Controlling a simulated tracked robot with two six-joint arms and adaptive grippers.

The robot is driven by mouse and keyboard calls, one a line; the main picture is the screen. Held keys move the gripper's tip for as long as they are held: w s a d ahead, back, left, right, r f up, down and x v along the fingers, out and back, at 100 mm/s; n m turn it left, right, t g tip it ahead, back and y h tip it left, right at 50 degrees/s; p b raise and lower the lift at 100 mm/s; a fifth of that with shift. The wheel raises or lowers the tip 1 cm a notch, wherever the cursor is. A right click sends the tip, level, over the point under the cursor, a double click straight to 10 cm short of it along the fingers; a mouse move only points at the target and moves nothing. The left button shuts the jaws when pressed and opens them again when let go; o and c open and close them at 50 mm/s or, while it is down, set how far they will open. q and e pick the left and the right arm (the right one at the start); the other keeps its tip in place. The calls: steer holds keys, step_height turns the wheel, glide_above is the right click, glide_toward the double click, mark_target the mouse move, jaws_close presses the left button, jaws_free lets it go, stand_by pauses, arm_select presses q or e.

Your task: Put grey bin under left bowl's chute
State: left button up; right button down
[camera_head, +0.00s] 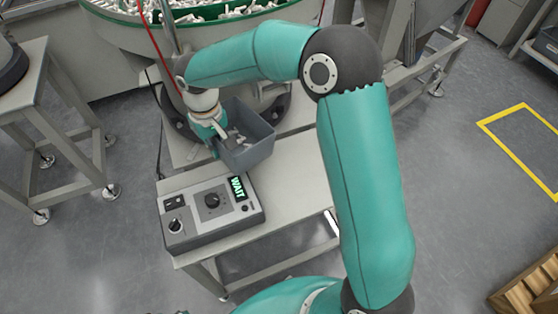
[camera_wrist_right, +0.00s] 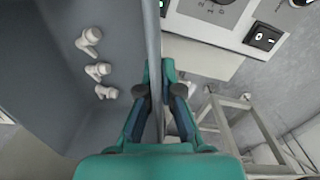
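The grey bin (camera_head: 252,154) is in front of the base of the large green-rimmed bowl (camera_head: 118,28), above or on the pale table; I cannot tell whether it touches the table. A few white parts lie inside it. My right gripper (camera_head: 221,139) is at the bin's left wall. In the right wrist view its fingers (camera_wrist_right: 157,92) stand on both sides of the bin's thin wall and are shut on it, with several white caps (camera_wrist_right: 98,70) inside the bin. The bowl holds many white parts. Its chute cannot be made out clearly. My left gripper is not in view.
A control box (camera_head: 212,207) with knobs and a lit WAIT display stands on the table (camera_head: 297,176) just in front of the bin. Another table (camera_head: 22,85) is at the left. A yellow floor outline (camera_head: 497,136) and a wooden crate (camera_head: 530,290) are at the right.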

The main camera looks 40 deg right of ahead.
mark_target(267, 148)
steer(key=shift+d, duration=0.1)
steer(key=shift+s+d+f, duration=0.1)
steer(key=shift+s+d, duration=0.05)
steer(key=shift+d, duration=0.2)
steer(key=s+d+n+b, duration=0.1)
steer(key=s+d, duration=0.1)
steer(key=d, duration=0.1)
steer(key=s+d+f+n+b, duration=0.1)
steer(key=s+d+n, duration=0.1)
steer(key=d, duration=0.1)
steer(key=s+d+n+b, duration=0.1)
steer(key=s+d+n, duration=0.1)
steer(key=d, duration=0.1)
steer(key=shift+s+d+f+h, duration=0.1)
steer(key=shift+s+f+h, duration=0.1)
steer(key=shift+s+h, duration=0.15)
steer(key=shift+n, duration=0.3)
steer(key=f, duration=0.2)
steer(key=f+b, duration=0.1)
steer(key=f, duration=0.3)
steer(key=shift+s+d, duration=0.3)
steer(key=shift+s, duration=0.1)
steer(key=shift+f+b, duration=0.5)
steer(key=shift+f, duration=1.5)
steer(key=shift+f, duration=0.15)
steer(key=c, duration=1.3)
jaws_free()
